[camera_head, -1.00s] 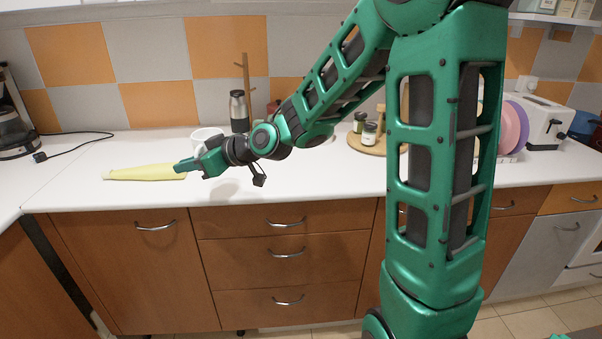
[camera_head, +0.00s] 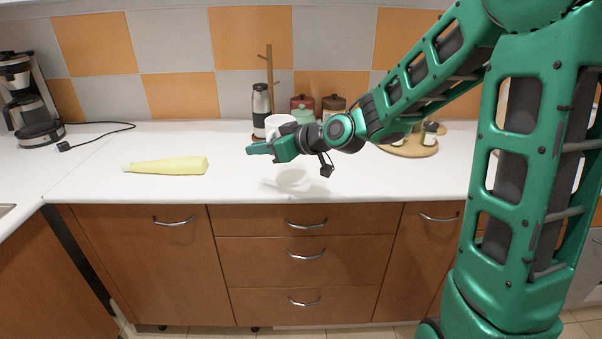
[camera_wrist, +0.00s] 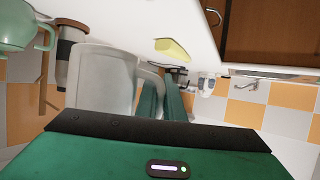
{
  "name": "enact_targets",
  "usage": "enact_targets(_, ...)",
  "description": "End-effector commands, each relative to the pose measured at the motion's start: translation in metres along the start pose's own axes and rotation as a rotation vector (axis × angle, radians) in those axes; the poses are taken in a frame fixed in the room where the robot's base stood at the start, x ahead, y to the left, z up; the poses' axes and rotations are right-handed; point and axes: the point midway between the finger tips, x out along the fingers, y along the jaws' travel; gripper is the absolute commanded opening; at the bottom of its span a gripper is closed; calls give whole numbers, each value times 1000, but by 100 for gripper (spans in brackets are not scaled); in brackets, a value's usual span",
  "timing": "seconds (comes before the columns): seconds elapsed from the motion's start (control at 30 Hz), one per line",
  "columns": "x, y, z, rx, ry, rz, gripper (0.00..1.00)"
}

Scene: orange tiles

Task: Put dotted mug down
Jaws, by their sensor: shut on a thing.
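The mug (camera_head: 279,122) is pale and shows just behind my gripper (camera_head: 262,149) in the head view. It is large in the wrist view (camera_wrist: 103,82), where its handle reaches toward my green fingers (camera_wrist: 162,103). My gripper is shut on the mug at its handle side. A soft shadow on the white counter (camera_head: 380,175) lies below, and the mug appears held above the surface. No dots can be made out on the side that shows. My gripper and wrist hide part of the mug.
A pale yellow long object (camera_head: 168,165) lies on the counter left of my gripper. A steel tumbler (camera_head: 261,110), a wooden mug stand (camera_head: 269,75) and canisters (camera_head: 302,108) stand behind. A round wooden board (camera_head: 405,148) with jars is at right. The front counter is clear.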

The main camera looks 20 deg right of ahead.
Motion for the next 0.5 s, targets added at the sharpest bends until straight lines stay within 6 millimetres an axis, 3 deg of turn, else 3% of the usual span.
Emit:
enact_targets(0.17,1,22,15,6,-1,3,0)
enact_targets(0.5,5,86,56,4,-1,1,0)
